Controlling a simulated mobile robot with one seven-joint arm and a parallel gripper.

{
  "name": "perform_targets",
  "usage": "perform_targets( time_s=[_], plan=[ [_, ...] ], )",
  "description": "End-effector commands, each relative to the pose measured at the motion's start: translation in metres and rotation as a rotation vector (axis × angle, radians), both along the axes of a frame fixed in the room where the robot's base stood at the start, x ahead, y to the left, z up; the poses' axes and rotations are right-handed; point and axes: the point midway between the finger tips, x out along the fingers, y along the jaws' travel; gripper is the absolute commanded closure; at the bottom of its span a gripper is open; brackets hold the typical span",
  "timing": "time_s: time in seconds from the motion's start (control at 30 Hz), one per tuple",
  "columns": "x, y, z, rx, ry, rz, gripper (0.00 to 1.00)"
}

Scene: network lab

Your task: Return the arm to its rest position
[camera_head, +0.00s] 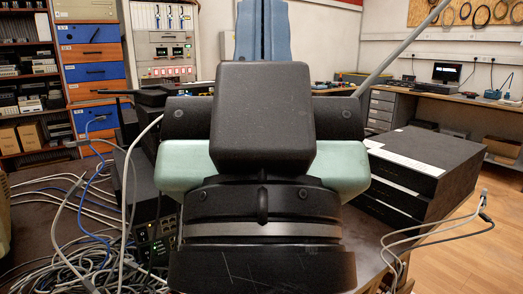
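My arm (264,120) fills the middle of the head view, seen from behind, with black, pale green and blue links stacked upward. The blue part rises past the top edge of the picture. My gripper is not visible in this view, so what it holds cannot be seen. The arm hides the middle of the table behind it.
A dark table holds tangled grey and blue cables (75,240) at left, next to a black network device (150,215). Black stacked boxes (435,170) stand at right, with loose cables (440,235) nearby. A workbench (450,105) with a laptop (446,74) is behind.

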Motion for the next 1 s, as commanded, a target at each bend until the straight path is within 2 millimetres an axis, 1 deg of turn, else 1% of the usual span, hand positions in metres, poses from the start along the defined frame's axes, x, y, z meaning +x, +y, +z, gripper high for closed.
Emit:
perform_targets(
  time_s=[0.03,0.17,0.2,0.8,0.9,1.0],
  plan=[
    [0.0,0.0,0.034,-0.001,0.001,0.0,1.0],
    [0.001,0.0,0.073,-0.002,0.002,0.001,1.0],
    [0.001,0.0,0.086,-0.002,0.003,0.001,1.0],
    [0.001,0.001,0.275,-0.003,0.005,0.003,1.0],
    [0.001,0.001,0.301,-0.004,0.005,0.003,1.0],
    [0.001,0.001,0.32,-0.004,0.005,0.003,1.0]
  ],
)
